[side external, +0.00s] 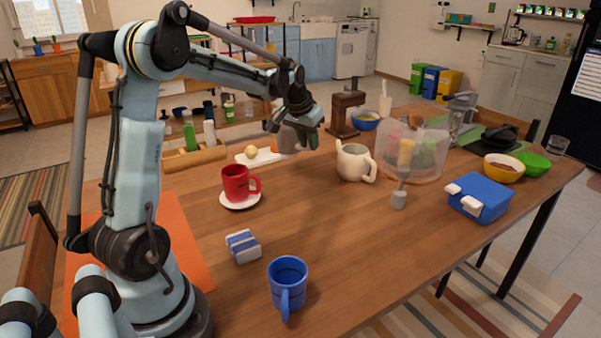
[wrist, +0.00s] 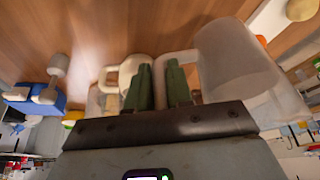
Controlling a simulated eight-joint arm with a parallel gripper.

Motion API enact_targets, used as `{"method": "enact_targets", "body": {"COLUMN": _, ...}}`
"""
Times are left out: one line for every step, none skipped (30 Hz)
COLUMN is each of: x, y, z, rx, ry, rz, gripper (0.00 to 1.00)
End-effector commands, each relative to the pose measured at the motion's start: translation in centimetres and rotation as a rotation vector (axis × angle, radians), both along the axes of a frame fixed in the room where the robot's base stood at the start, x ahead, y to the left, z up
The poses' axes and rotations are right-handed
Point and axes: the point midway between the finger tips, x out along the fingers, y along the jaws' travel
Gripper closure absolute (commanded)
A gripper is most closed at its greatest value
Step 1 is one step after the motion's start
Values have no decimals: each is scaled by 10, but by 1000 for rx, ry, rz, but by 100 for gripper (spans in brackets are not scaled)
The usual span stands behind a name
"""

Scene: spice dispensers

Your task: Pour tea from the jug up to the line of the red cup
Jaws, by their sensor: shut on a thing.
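The red cup (side external: 235,183) stands upright on a white saucer (side external: 240,204) on the left half of the table. My gripper (side external: 307,135) is above the table, behind and to the right of the red cup, and clear of it. In the wrist view, my green fingers (wrist: 159,80) are shut on the handle of the pale, translucent jug (wrist: 237,60). The jug also shows in the side view (side external: 287,138), partly behind my gripper. I cannot tell its exact tilt or see the tea in it. The line in the red cup is not visible.
A cream teapot (side external: 354,163) stands right of my gripper. A blue cup (side external: 288,272) and a blue-and-white box (side external: 243,246) are in front. A white board (side external: 259,157) with food lies behind the red cup. The table between the red cup and teapot is clear.

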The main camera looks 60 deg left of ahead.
Motion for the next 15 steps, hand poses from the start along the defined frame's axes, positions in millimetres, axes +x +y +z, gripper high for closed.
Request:
{"method": "enact_targets", "body": {"x": 4, "y": 4, "z": -1, "rx": 4, "ry": 0, "rz": 50, "gripper": 100}}
{"method": "enact_targets", "body": {"x": 5, "y": 7, "z": -2, "rx": 2, "ry": 0, "rz": 84, "gripper": 100}}
{"method": "enact_targets", "body": {"x": 7, "y": 11, "z": -4, "rx": 4, "ry": 1, "rz": 129, "gripper": 100}}
{"method": "enact_targets", "body": {"x": 9, "y": 14, "z": -5, "rx": 3, "ry": 1, "rz": 163, "gripper": 100}}
{"method": "enact_targets", "body": {"x": 10, "y": 16, "z": -6, "rx": 5, "ry": 1, "rz": 197, "gripper": 100}}
{"method": "enact_targets", "body": {"x": 12, "y": 20, "z": -7, "rx": 4, "ry": 1, "rz": 243, "gripper": 100}}
{"method": "enact_targets", "body": {"x": 13, "y": 23, "z": -8, "rx": 5, "ry": 1, "rz": 278, "gripper": 100}}
{"method": "enact_targets", "body": {"x": 15, "y": 25, "z": -9, "rx": 5, "ry": 1, "rz": 312, "gripper": 100}}
{"method": "enact_targets", "body": {"x": 17, "y": 29, "z": -11, "rx": 5, "ry": 1, "rz": 358, "gripper": 100}}
{"method": "enact_targets", "body": {"x": 18, "y": 31, "z": -12, "rx": 5, "ry": 2, "rz": 393, "gripper": 100}}
{"method": "enact_targets", "body": {"x": 19, "y": 34, "z": -13, "rx": 6, "ry": 3, "rz": 428, "gripper": 100}}
{"method": "enact_targets", "body": {"x": 21, "y": 37, "z": -14, "rx": 6, "ry": 3, "rz": 476, "gripper": 100}}
{"method": "enact_targets", "body": {"x": 22, "y": 40, "z": -16, "rx": 6, "ry": 3, "rz": 512, "gripper": 100}}
{"method": "enact_targets", "body": {"x": 23, "y": 42, "z": -17, "rx": 7, "ry": 3, "rz": 549, "gripper": 100}}
{"method": "enact_targets", "body": {"x": 24, "y": 46, "z": -19, "rx": 7, "ry": 5, "rz": 597, "gripper": 100}}
